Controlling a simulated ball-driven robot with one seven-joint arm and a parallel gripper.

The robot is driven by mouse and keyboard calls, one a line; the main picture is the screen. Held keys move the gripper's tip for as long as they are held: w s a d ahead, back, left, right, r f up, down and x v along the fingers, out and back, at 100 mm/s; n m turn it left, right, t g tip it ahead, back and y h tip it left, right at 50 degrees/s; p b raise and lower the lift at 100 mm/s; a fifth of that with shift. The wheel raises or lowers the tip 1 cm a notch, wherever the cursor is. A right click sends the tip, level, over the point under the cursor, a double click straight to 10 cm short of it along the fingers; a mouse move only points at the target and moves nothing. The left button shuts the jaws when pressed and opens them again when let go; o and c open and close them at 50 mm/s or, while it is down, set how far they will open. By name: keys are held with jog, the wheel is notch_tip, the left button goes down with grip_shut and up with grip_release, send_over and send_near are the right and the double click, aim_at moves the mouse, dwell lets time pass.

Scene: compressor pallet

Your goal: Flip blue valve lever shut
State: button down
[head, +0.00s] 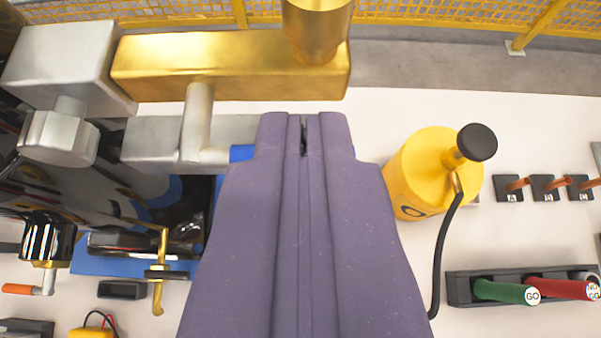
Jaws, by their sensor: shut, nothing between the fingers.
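My gripper (303,122) is shut and empty, its purple fingers pointing up the picture from the bottom centre. A blue piece, likely the valve lever (241,153), shows just left of the fingertips, and a sliver of blue shows on their right. The middle of it is hidden behind the fingers. I cannot tell whether the fingers touch it. A brass block (215,66) with a brass cylinder (316,30) lies just above the fingertips. A grey metal block and pipe (197,125) join it at the left.
A dark, shiny tank (95,190) fills the left side. A yellow oil can (420,178) with a black cap and hose stands close on the right. Farther right are a black rack with green and red handles (505,291) and small black blocks (544,187). Yellow mesh fencing (430,10) runs behind.

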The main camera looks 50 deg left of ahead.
jog(key=shift+w+a+f+b, duration=0.2)
jog(key=shift+f+b, duration=0.15)
jog(key=shift+f, duration=0.4)
jog(key=shift+w+a+f+b, duration=0.15)
jog(key=shift+f+b, duration=0.15)
jog(key=shift+f, duration=0.4)
jog(key=shift+w+a+f+b, duration=0.2)
jog(key=shift+f+b, duration=0.15)
jog(key=shift+f, duration=0.4)
jog(key=shift+d+p, duration=0.1)
jog(key=shift+p, duration=0.65)
jog(key=shift+d+f+m+g+y+p, duration=0.1)
jog(key=shift+f+m+g+y+p, duration=0.2)
jog(key=shift+p, duration=0.95)
notch_tip(320, 180, down, 9)
jog(key=s+a+m+g+y+p, duration=0.2)
jog(key=m+g+y+p, duration=0.2)
jog(key=m+y, duration=0.4)
jog(key=shift+r+m, duration=0.2)
jog(key=shift+m, duration=0.7)
jog(key=shift+s+a, duration=0.15)
